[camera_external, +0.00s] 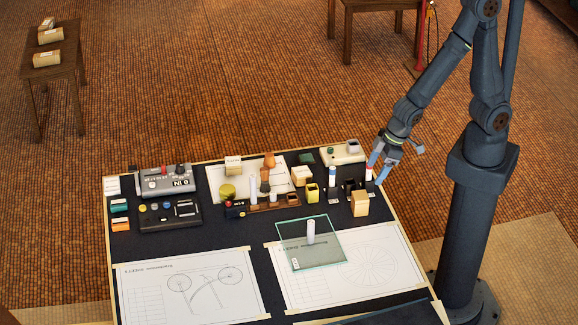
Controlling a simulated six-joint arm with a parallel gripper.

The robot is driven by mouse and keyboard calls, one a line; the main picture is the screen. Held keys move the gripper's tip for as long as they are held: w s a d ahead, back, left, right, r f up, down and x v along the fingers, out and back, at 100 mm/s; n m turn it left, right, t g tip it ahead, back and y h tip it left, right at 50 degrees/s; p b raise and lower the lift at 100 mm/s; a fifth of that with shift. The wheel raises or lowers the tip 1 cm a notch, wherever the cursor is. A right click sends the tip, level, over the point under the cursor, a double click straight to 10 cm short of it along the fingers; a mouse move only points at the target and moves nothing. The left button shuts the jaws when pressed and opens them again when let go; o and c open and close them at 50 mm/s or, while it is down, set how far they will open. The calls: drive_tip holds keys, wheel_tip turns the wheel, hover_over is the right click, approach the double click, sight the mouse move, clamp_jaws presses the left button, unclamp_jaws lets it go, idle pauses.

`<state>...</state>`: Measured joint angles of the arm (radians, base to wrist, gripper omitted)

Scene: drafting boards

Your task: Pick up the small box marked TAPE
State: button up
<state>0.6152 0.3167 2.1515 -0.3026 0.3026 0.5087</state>
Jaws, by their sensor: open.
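The word TAPE cannot be read on any box at this size. A small cream box with dark lettering (233,165) stands at the back of the board, at the left end of a white sheet. Another small cream box (301,177) sits to its right, and a plain tan box (360,204) stands near the board's right edge.
A grey device (166,182) and a black button panel (170,214) occupy the back left. A glass plate bearing a white cylinder (310,231) lies mid-board. A yellow cup (313,193) and another upright marker (332,180) stand near the boxes. Drawing sheets (188,289) cover the front.

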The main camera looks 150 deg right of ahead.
sight(362, 195)
drive_tip(key=shift+x, duration=5.95)
drive_tip(key=shift+s, duration=0.1)
drive_tip(key=shift+c, duration=0.4)
drive_tip(key=c, duration=1)
